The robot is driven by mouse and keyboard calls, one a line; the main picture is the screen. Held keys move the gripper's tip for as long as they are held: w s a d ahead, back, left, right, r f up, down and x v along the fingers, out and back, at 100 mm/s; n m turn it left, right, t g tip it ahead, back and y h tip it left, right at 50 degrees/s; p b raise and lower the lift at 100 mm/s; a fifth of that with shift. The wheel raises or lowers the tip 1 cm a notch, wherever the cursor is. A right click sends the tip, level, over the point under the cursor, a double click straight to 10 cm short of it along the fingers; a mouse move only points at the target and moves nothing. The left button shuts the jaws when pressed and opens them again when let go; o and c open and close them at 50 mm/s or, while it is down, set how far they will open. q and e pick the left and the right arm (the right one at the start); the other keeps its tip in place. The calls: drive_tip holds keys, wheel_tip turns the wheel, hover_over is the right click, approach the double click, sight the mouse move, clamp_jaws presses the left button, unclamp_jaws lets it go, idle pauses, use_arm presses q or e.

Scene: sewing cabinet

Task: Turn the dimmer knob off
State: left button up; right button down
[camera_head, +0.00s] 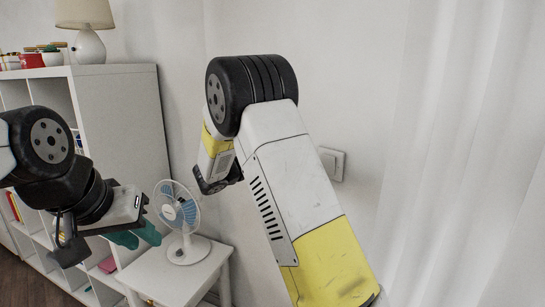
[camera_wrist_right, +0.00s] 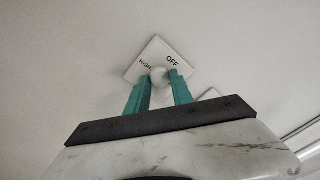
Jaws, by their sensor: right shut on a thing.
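The dimmer is a white square plate (camera_wrist_right: 149,51) on the wall in the right wrist view, turned like a diamond there, with "HIGH" on its left and "OFF" on its right. Its round white knob (camera_wrist_right: 160,76) sits between the teal fingertips of my right gripper (camera_wrist_right: 160,78), one on each side, shut on it. In the head view my right arm covers the wall there, and the dimmer and right fingertips are hidden. My left gripper (camera_head: 136,236) shows two teal fingers apart, with nothing seen between them, in front of the shelf and small table.
A white wall switch (camera_head: 331,163) is right of my right arm. A fan (camera_head: 180,212) stands on a small white table (camera_head: 165,280) close to my left gripper. A white shelf (camera_head: 120,120) with a lamp (camera_head: 88,30) is at left, and a pale curtain (camera_head: 470,150) at right.

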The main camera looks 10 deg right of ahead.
drive_tip(key=shift+n, duration=0.3)
idle(0.4)
drive_tip(key=c, duration=1.1)
unclamp_jaws()
drive_tip(key=v, duration=0.8)
